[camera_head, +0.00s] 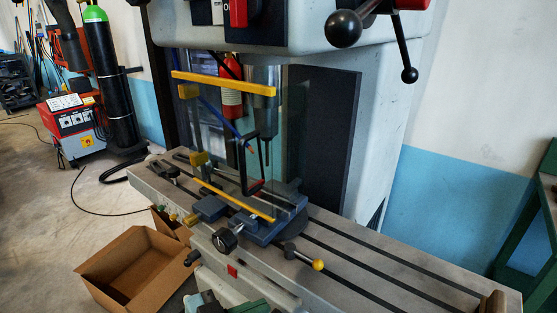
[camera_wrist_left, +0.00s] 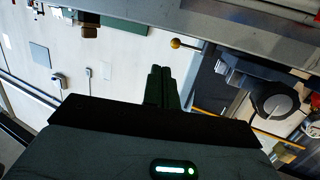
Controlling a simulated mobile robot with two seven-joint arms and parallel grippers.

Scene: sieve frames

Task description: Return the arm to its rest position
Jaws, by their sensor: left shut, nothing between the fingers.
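My left gripper (camera_head: 262,305) shows at the bottom edge of the head view, partly cut off, low in front of the machine table. In the left wrist view its two dark green fingers (camera_wrist_left: 159,72) are together, with nothing between them. The fingers are apart from the machine table (camera_wrist_left: 255,28), whose edge crosses the top of that view. My right gripper is in neither view.
A drilling machine's table (camera_head: 420,268) carries a blue vise (camera_head: 262,228) behind a clear guard with yellow bars (camera_head: 222,84). A yellow-knobbed lever (camera_head: 318,265) sticks out in front. An open cardboard box (camera_head: 135,262) stands on the floor at left. A green bench (camera_head: 520,215) is at right.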

